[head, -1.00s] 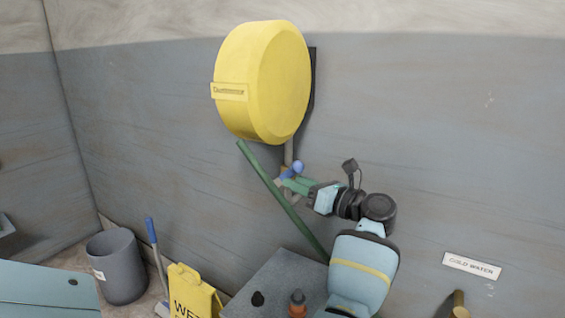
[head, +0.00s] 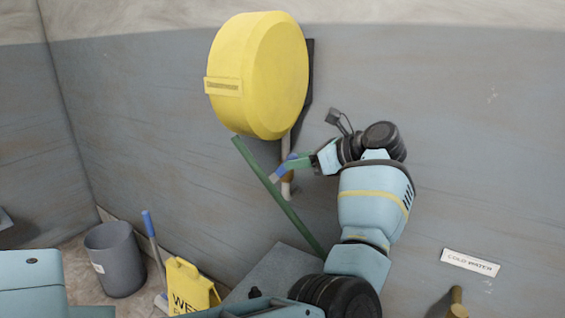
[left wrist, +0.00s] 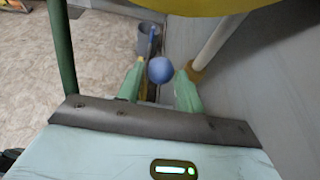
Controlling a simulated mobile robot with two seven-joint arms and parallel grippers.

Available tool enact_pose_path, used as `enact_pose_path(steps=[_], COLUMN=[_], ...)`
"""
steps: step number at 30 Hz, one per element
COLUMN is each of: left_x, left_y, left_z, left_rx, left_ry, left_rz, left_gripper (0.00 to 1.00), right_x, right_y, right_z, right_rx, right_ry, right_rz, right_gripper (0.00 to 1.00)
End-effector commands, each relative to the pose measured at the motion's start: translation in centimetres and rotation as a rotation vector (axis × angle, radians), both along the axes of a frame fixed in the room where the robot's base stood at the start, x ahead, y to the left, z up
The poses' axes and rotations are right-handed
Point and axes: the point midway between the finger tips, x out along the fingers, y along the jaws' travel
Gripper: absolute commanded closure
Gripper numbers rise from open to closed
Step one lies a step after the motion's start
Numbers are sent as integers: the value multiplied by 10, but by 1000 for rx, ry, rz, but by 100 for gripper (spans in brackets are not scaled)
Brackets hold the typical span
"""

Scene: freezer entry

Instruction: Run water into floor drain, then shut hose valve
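The yellow hose reel (head: 258,75) hangs on the grey wall, and a green hose (head: 280,213) slants down from it. A pale pipe (head: 286,188) runs below the reel with a brass-coloured fitting. The small blue valve knob (head: 292,157) is beside this pipe and appears as a blue ball in the left wrist view (left wrist: 161,70). My left gripper (head: 288,168) has its green fingers at the valve. In the left wrist view the fingers (left wrist: 158,88) are apart, with the ball showing between their tips; contact is unclear. My right gripper and the floor drain are not visible.
A grey platform (head: 276,268) lies below the hose, partly hidden by my arm. A yellow wet-floor sign (head: 190,288), a blue-handled mop or brush (head: 153,240) and a grey bin (head: 115,262) stand left. A "COLD WATER" label (head: 470,262) is on the right wall.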

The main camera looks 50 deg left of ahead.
Motion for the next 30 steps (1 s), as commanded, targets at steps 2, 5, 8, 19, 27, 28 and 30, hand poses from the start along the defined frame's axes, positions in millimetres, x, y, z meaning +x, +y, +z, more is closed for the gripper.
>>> enact_pose_path(steps=[2, 5, 8, 19, 27, 28, 30], left_x=[-4, -9, -12, -15, -15, -15, -15], left_y=[12, 25, 36, 47, 47, 47, 47], left_z=[-4, -10, -14, -20, -20, -20, -20], left_rx=[2, 1, 2, 2, 2, 2, 2], left_ry=[2, 1, 1, 1, 1, 1, 1], left_rz=[3, 3, 2, 0, 0, 0, 0], left_gripper=[64, 64, 64, 64, 86, 90, 99], right_x=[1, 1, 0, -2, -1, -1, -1], right_y=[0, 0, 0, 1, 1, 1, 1], right_z=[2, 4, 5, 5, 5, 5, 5], right_rx=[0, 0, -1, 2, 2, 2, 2], right_ry=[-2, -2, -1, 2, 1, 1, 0], right_rz=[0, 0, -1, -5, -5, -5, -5], right_gripper=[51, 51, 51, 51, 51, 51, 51])
